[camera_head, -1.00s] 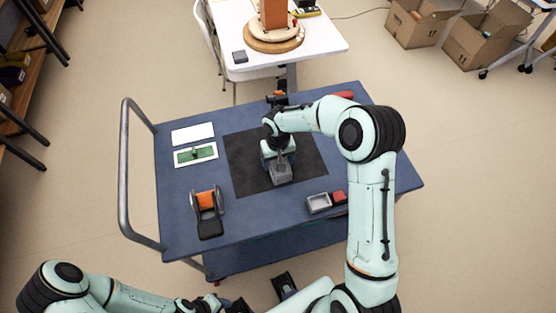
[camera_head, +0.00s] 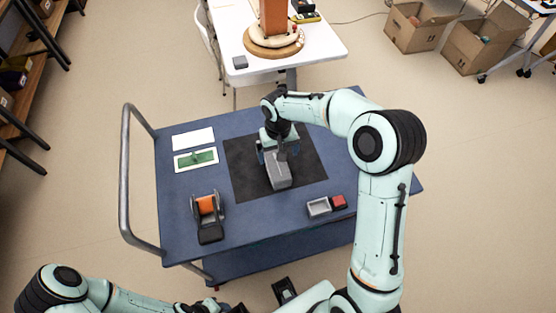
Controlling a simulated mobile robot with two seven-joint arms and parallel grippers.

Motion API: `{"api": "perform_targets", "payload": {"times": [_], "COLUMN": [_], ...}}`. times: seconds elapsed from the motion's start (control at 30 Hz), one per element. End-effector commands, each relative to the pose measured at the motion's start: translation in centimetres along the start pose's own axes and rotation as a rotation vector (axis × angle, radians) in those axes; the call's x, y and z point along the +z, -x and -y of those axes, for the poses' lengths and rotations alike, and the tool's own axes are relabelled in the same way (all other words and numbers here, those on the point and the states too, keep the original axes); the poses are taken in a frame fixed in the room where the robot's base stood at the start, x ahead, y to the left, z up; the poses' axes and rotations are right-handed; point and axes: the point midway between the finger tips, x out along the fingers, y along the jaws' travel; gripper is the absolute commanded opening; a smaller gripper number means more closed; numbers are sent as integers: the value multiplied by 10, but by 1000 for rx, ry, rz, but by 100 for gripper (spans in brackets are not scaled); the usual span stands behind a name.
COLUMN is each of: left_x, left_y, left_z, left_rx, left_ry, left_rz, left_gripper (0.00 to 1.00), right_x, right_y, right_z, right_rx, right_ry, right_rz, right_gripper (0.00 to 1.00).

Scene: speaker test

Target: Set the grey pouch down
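The grey pouch (camera_head: 279,178) is over the black mat (camera_head: 240,184) on the blue cart. Its near end shows; its far end is partly hidden by my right gripper. My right gripper (camera_head: 277,155) points down at the pouch's far end, with a finger on either side of it. I cannot tell whether the fingers press on it. My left gripper (camera_head: 203,308) is low at the bottom edge, away from the cart top, partly cut off; its fingers are not clear.
On the cart top (camera_head: 270,222) are a white card (camera_head: 193,139), a green-and-white tray (camera_head: 196,160), an orange-and-black device (camera_head: 208,216), a small grey tray (camera_head: 318,207) and a red block (camera_head: 339,202). A white table (camera_head: 320,42) stands behind.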

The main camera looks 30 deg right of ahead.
Motion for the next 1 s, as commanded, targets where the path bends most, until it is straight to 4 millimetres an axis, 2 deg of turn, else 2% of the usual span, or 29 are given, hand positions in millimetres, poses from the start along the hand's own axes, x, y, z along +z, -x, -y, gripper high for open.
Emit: {"api": "perform_targets", "payload": {"times": [0.03,0.1,0.3,1.0], "left_x": [0,-1,-1,-1], "left_y": [1,2,4,3], "left_z": [-1,-1,-2,-2], "left_rx": [0,0,1,1], "left_ry": [0,0,-1,-1], "left_rz": [-1,-1,-2,-2], "left_gripper": [43,43,43,43], "right_x": [-1,-1,0,0], "right_y": [12,22,38,39], "right_z": [0,0,0,0], "right_rx": [-1,-1,0,0], "right_ry": [0,1,0,0], "right_rz": [-5,-4,0,1], "right_gripper": [100,100,100,100]}}
